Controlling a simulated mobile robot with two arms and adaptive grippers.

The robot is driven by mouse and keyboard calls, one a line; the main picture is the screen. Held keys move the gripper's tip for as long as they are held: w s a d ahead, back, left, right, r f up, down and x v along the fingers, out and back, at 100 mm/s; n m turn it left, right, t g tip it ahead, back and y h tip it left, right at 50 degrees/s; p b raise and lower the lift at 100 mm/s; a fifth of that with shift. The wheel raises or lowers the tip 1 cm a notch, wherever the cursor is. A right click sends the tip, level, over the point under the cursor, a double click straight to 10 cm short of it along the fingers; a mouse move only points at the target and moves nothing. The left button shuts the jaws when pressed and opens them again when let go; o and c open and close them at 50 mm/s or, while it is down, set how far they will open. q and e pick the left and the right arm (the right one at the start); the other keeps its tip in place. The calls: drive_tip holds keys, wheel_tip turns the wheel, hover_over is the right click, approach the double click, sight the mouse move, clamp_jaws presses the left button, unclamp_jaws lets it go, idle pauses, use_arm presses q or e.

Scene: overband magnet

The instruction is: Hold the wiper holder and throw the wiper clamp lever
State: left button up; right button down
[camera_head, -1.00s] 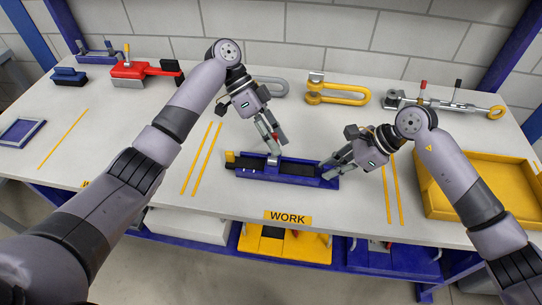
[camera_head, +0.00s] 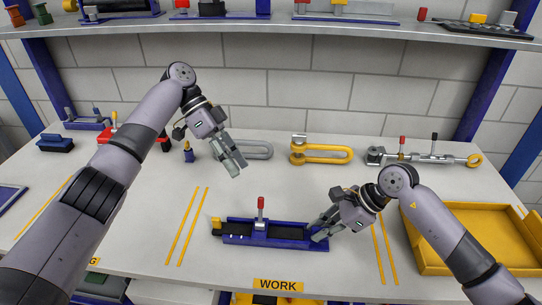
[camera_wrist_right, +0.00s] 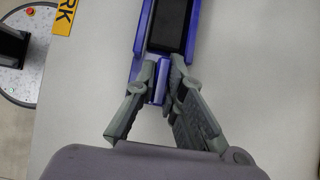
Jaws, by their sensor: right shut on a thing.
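The wiper holder (camera_head: 285,243) is a long blue channel with a black strip in it and a yellow block at its left end, lying on the bench. Its wiper clamp lever (camera_head: 261,208) has a red grip and stands upright near the middle. My right gripper (camera_head: 317,231) is shut on the holder's right end; in the right wrist view its fingers (camera_wrist_right: 161,75) straddle the blue end (camera_wrist_right: 158,88). My left gripper (camera_head: 236,163) is above the bench, behind and left of the lever and apart from it. Its fingers look close together; their gap is unclear.
Behind stand a grey shackle (camera_head: 255,150), a yellow shackle (camera_head: 320,153), a turnbuckle-like tool (camera_head: 425,158) and a small blue bottle (camera_head: 188,153). A yellow tray (camera_head: 440,262) is at the right. A shelf (camera_head: 300,24) runs above.

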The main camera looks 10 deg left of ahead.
use_arm(q)
wheel_tip(320, 180, up, 8)
idle(0.8)
use_arm(e)
drive_tip(key=c, duration=1.6)
unclamp_jaws()
